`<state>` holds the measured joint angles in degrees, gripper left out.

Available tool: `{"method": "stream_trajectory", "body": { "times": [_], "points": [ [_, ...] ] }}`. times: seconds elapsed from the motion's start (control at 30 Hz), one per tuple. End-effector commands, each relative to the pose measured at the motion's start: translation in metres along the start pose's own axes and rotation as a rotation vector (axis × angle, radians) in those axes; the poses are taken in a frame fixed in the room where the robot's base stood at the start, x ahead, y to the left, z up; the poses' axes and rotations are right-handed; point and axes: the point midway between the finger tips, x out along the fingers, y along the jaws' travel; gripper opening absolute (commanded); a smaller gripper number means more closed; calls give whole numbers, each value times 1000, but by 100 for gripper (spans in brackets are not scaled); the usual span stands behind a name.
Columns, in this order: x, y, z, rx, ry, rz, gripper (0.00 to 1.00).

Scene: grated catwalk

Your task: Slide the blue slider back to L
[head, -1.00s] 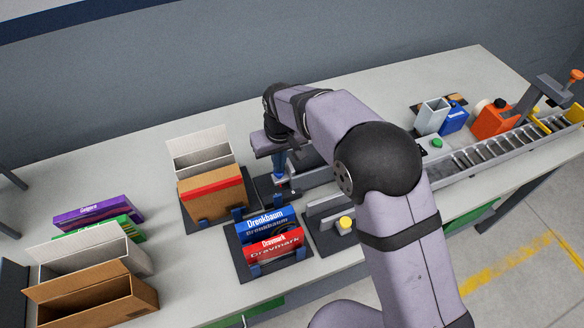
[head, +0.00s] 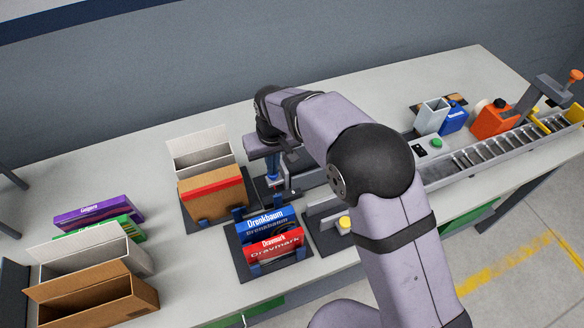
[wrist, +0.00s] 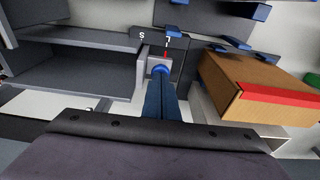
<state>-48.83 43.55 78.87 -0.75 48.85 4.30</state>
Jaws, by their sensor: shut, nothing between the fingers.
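The blue slider (wrist: 160,69) shows as a rounded blue knob on a light grey block in the wrist view. A red mark (wrist: 165,55) on this block lies just below the white letter L (wrist: 167,40). The letter S (wrist: 142,36) is to the left. My gripper (wrist: 161,78) is shut and empty, its dark blue fingers pointing down at the knob and partly hiding it. I cannot tell whether they touch it. In the head view my gripper (head: 272,176) is low over the slider's station, where the slider is mostly hidden.
A rack with a blue box (head: 265,222) and a red box (head: 275,245) is in front. A roller conveyor (head: 500,145) runs right. A grey housing (wrist: 75,75) is beside the fingers.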

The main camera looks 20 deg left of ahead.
Motion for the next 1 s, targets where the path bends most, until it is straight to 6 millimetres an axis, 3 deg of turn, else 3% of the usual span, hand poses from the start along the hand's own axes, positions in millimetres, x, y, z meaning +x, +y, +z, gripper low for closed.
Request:
{"method": "stream_trajectory", "body": {
  "times": [0.57,1.0],
  "points": [
    [4,-2,6,-1,-19,1,0],
    [-26,-2,-2,0,-8,0,0]
  ]
}}
